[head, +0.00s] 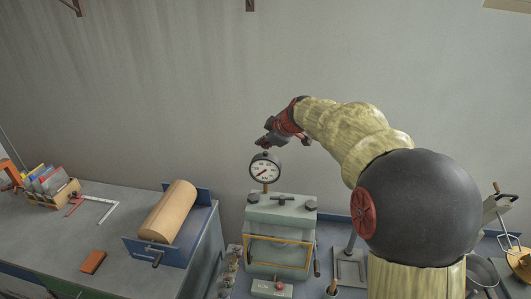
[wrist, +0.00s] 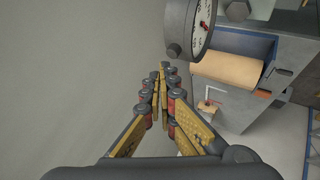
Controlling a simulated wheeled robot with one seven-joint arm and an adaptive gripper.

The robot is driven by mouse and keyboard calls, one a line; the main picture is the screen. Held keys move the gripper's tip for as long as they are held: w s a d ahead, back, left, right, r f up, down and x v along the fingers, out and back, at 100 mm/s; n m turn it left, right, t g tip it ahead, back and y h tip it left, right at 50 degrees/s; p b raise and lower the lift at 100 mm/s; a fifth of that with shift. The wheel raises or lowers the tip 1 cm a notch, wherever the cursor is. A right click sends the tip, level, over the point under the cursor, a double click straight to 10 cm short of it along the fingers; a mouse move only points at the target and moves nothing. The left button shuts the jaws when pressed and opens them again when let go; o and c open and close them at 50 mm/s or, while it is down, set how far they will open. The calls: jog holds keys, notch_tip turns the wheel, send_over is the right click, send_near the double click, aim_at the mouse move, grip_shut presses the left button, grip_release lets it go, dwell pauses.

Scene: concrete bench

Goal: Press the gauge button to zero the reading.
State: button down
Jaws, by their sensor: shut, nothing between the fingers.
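The round gauge (head: 265,169), with a white dial, dark rim and red needle, stands upright on a stem above a grey-green machine (head: 281,212). In the wrist view the gauge (wrist: 188,22) is cut off by the top edge. A small dark knob (wrist: 173,50) sticks out from its rim, towards my fingers. My gripper (head: 266,143) is just above the gauge's top in the head view. In the wrist view its fingertips (wrist: 161,77) are shut together and empty, a little apart from the knob. I cannot tell the exact gap. The dial reading is too small to read.
A red button (head: 280,284) sits on a small box before the machine. A blue-ended stand with a tan roll (head: 168,211) is on the left bench, with an orange block (head: 93,262) and a tray of folders (head: 55,190).

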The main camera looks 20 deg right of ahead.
aim_at(264, 154)
notch_tip(264, 154, up, 5)
jog(key=shift+p, duration=0.8)
dwell(0.6)
